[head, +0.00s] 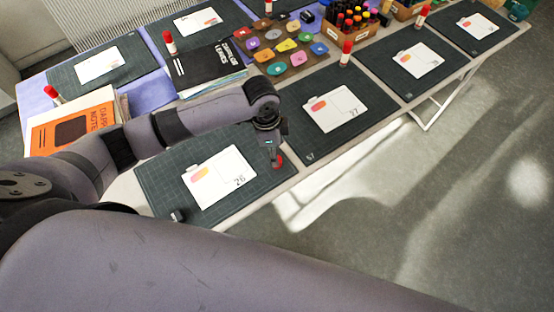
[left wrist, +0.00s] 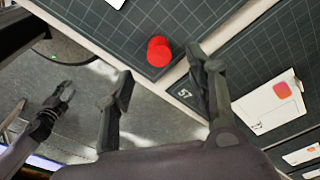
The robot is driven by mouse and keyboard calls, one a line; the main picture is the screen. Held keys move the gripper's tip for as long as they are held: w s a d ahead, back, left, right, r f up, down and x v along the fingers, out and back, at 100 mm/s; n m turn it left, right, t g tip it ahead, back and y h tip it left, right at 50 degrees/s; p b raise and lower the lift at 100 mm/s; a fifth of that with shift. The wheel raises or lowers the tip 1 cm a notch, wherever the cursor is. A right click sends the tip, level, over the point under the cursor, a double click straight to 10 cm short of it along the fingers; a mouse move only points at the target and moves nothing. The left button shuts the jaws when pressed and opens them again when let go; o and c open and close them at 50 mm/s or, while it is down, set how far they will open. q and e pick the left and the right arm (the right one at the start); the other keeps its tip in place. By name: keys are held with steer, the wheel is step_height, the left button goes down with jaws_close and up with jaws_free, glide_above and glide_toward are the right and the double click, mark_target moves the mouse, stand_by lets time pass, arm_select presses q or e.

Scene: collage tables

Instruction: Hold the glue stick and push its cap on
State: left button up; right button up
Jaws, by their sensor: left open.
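A red round piece, the glue stick's cap by its look (left wrist: 158,52), stands on the dark cutting mat (left wrist: 225,15) near its edge in the left wrist view. It also shows in the head view (head: 279,160) beside my left gripper (head: 272,158). No white glue stick body shows with it. My left gripper (left wrist: 161,66) is open, its fingers apart on either side of the red piece, with nothing held. My right gripper (left wrist: 67,92) shows small at the left of the left wrist view, its fingers apart and empty.
Several red-capped glue sticks stand by other mats. An orange notebook (head: 72,124) and a black book (head: 207,68) lie behind. Floor is open beyond the table edge.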

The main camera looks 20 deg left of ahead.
arm_select(q)
steer(key=f, duration=0.3)
steer(key=f+p, duration=0.1)
steer(key=f, duration=0.1)
steer(key=shift+d, duration=0.25)
steer(key=c, duration=0.8)
steer(key=shift+o, duration=0.2)
